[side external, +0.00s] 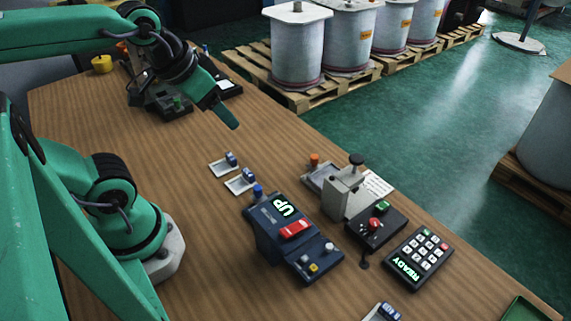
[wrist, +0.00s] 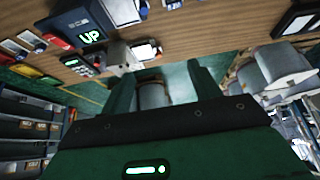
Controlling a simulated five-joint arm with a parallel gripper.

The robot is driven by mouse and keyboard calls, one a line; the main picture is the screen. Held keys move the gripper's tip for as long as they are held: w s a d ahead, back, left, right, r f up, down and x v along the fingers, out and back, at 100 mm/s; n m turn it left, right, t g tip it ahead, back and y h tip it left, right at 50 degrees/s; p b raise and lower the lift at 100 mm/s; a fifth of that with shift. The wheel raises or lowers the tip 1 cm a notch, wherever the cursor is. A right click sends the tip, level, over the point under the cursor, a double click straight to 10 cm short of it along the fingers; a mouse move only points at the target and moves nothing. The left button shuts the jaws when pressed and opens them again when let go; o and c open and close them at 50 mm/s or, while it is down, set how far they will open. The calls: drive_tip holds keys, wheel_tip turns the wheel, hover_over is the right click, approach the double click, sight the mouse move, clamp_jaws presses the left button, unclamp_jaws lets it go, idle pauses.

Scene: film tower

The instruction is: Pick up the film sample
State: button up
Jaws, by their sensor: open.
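My gripper (side external: 226,116) is raised above the far part of the wooden table, pointing down to the right. In the wrist view its two green fingers (wrist: 160,84) are apart with nothing between them. Two small pale trays with blue-capped pieces, one tray (side external: 222,168) behind the other (side external: 240,184), lie on the table below my gripper, apart from it. A similar tray (side external: 380,313) is cut off at the bottom edge. I cannot tell which of these, if any, holds the film sample.
A dark blue device (side external: 268,236) shows "UP"; its display also shows in the wrist view (wrist: 92,37). A grey press (side external: 342,192) stands behind a black control box (side external: 376,232). A keypad (side external: 418,259) reads "READY". Dark equipment (side external: 168,104) stands at the back. Bare table lies around the trays.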

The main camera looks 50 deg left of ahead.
drive_tip(key=shift+w, duration=0.1)
drive_tip(key=g, duration=0.6)
hover_over(241, 180)
drive_tip(key=w+d, duration=0.1)
drive_tip(key=w, duration=0.2)
wheel_tip(241, 180, down, 16)
drive_tip(key=shift+s+f, duration=0.1)
drive_tip(key=shift+f, duration=0.1)
drive_tip(key=shift+f, duration=1.15)
drive_tip(key=shift+s+f, duration=0.2)
drive_tip(key=shift+f, duration=2.4)
